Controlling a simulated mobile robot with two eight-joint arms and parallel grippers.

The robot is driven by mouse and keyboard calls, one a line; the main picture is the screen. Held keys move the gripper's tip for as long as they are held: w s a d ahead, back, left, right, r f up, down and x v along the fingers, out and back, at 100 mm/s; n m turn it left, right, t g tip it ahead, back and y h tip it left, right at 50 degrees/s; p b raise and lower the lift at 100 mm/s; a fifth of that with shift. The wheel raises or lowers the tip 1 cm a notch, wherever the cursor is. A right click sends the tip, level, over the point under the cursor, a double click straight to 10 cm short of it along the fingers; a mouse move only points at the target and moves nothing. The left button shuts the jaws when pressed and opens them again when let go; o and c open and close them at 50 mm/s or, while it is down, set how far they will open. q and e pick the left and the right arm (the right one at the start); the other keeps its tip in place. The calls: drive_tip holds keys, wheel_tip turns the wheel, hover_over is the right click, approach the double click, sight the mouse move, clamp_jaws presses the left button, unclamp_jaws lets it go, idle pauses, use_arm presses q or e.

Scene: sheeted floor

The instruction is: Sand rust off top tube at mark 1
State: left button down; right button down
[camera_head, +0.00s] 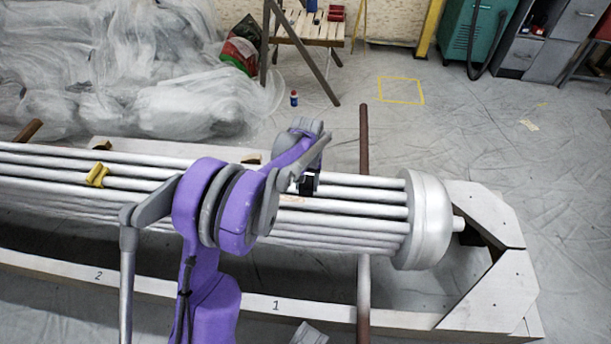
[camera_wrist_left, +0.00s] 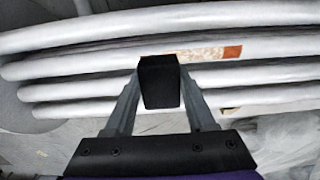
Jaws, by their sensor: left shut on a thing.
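A bundle of silvery tubes (camera_head: 350,212) lies across the white wooden frame (camera_head: 410,320), which bears a printed mark 1 (camera_head: 276,306). My left gripper (camera_head: 308,182) is above the tubes near mark 1, shut on a black block (camera_head: 306,188). In the left wrist view the black block (camera_wrist_left: 160,82) sits between the fingers. Its end overlaps the tube carrying an orange-brown rust patch (camera_wrist_left: 232,52), with a paler stained stretch just left of it. Whether block and tube touch, I cannot tell. The block hides part of the tube.
A wide silver end cap (camera_head: 428,222) closes the tubes at the right. A yellow clip (camera_head: 97,175) sits on them at the left, near mark 2 (camera_head: 98,275).

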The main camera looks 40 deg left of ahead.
use_arm(q)
drive_tip(key=shift+r+p, duration=0.55)
drive_tip(key=shift+r, duration=0.65)
